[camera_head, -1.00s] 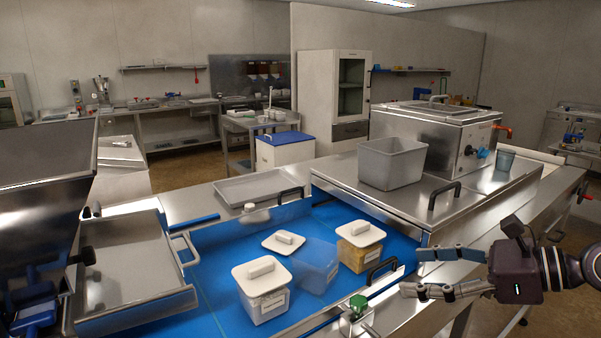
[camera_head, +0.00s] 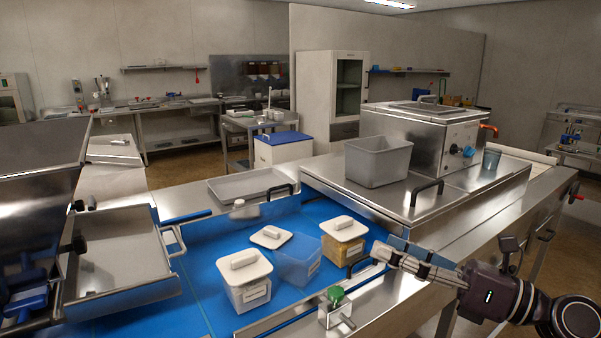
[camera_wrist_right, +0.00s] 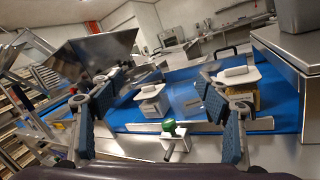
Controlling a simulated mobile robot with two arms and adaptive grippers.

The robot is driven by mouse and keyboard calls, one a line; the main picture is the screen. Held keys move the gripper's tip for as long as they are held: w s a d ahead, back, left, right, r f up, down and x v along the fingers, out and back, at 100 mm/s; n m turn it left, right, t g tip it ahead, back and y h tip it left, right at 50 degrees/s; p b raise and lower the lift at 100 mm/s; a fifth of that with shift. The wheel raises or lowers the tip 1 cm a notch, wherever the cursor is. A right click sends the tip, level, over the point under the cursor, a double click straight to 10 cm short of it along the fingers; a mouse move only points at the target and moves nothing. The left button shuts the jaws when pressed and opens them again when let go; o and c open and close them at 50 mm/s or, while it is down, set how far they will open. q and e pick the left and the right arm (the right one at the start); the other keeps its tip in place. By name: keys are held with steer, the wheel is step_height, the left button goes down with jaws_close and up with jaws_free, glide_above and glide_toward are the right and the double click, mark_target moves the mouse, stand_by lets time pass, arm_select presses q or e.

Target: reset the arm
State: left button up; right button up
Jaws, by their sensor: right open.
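My right gripper (camera_head: 384,250) is at the right in the head view, over the front edge of the metal counter, pointing left toward the blue work area. In the right wrist view its two fingers (camera_wrist_right: 160,120) stand wide apart with nothing between them. Beyond them are a white-lidded container (camera_wrist_right: 153,102) and a green-knobbed fitting (camera_wrist_right: 174,128) on the counter's front edge. The fingers look close to the container with yellowish contents (camera_head: 342,246), but I cannot tell whether they touch anything. My left gripper is not in view.
On the blue surface (camera_head: 205,290) stand a white-lidded container (camera_head: 245,285) and a clear bluish bin (camera_head: 297,262) with a lid (camera_head: 271,237) beside it. A grey tub (camera_head: 378,165) sits on the metal cover behind. A large metal hopper (camera_head: 40,190) stands left. Floor space is free at the right.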

steer(key=w+d+f+m+t+h, duration=0.15)
steer(key=d+m+t+h, duration=0.35)
steer(key=m, duration=0.7)
steer(key=w+d+f+m+t+h, duration=0.1)
steer(key=d+f+m+t+h, duration=0.2)
steer(key=m+t+h, duration=0.55)
steer(key=s+d+f+m+g+h, duration=0.2)
steer(key=d+f+m+g, duration=0.15)
steer(key=f+m, duration=0.4)
steer(key=s+d+f+m+g+h, duration=0.25)
steer(key=f+m+g, duration=0.3)
steer(key=f, duration=0.35)
steer(key=s+a+f+m+g+y, duration=0.1)
steer(key=s+a+f+m+g, duration=0.2)
steer(key=s+f, duration=0.45)
steer(key=s+a+f+m+g, duration=0.25)
steer(key=s+f+g, duration=0.25)
steer(key=s+f, duration=0.3)
steer(key=s+a+f+m+g+y, duration=0.1)
steer(key=s+a+f+g, duration=0.4)
steer(key=s, duration=0.4)
step_height(320, 180, down, 27)
steer(key=s+d, duration=0.2)
steer(key=s+d+f+g, duration=0.1)
steer(key=s+d+f, duration=0.1)
steer(key=s+f, duration=1.4)
steer(key=shift+s+d, duration=0.25)
steer(key=shift+s, duration=0.2)
